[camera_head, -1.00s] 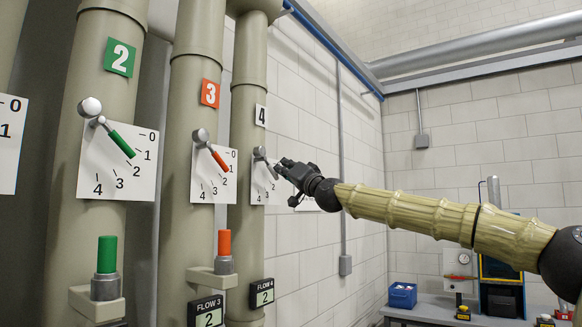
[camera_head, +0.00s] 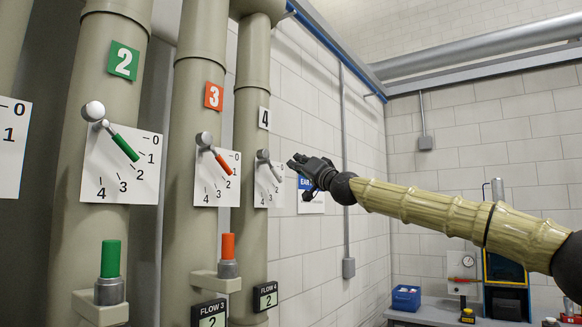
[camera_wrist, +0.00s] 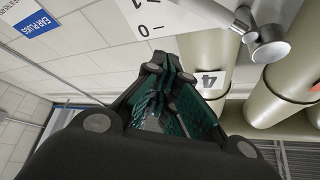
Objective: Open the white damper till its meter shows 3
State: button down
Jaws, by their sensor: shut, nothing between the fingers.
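The white damper is on the pipe with the white 4 label (camera_head: 264,118). Its pale lever (camera_head: 271,166) slants down to the right across a white dial plate (camera_head: 264,190); the wrist view shows the lever's round hub (camera_wrist: 270,38) and part of the dial with 0 and 1 (camera_wrist: 150,18). The FLOW 4 meter (camera_head: 265,297) below appears to show 2. My gripper (camera_head: 294,163) is shut and empty, just right of the lever with a small gap in the head view. Its fingers (camera_wrist: 170,75) fill the middle of the wrist view.
Left are the red damper lever 3 (camera_head: 221,163) and the green damper lever 2 (camera_head: 125,146) on their own pipes. A blue EAR PLUGS sign (camera_head: 304,184) hangs on the wall behind my gripper. A bench (camera_head: 430,312) with a blue box (camera_head: 405,298) stands at the back right.

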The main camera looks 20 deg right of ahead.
jog(key=b+v, duration=0.4)
jog(key=v, duration=0.5)
jog(key=shift+s+r, duration=0.15)
jog(key=shift+r, duration=0.15)
jog(key=shift+a, duration=0.15)
